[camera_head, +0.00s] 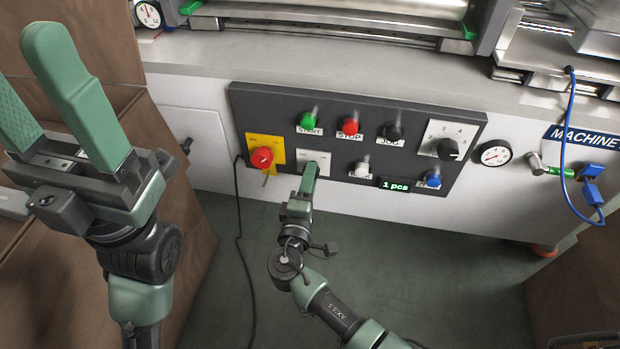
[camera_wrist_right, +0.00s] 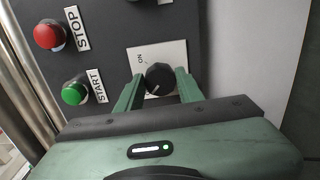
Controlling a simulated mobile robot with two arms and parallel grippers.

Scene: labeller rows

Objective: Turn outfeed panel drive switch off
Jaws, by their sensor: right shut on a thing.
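The outfeed panel (camera_head: 380,113) is a dark board on the machine's front. Its drive switch is a black rotary knob (camera_wrist_right: 159,79) on a pale plate (camera_head: 322,157) with an ON label. My right gripper (camera_head: 309,169) reaches up to that plate and covers the knob in the head view. In the right wrist view, the right gripper (camera_wrist_right: 155,88) has one finger on each side of the knob and is shut on it. A small pale mark shows on the knob's face. My left gripper (camera_head: 28,65) is raised at the left, its fingers apart and empty.
A red knob on a yellow plate (camera_head: 278,148) sits left of the switch. Green START (camera_head: 309,120), red STOP (camera_head: 350,126) and a black button (camera_head: 392,131) are above. A numbered dial (camera_head: 448,147) and gauge (camera_head: 495,153) are right. A black cable (camera_head: 240,220) hangs left.

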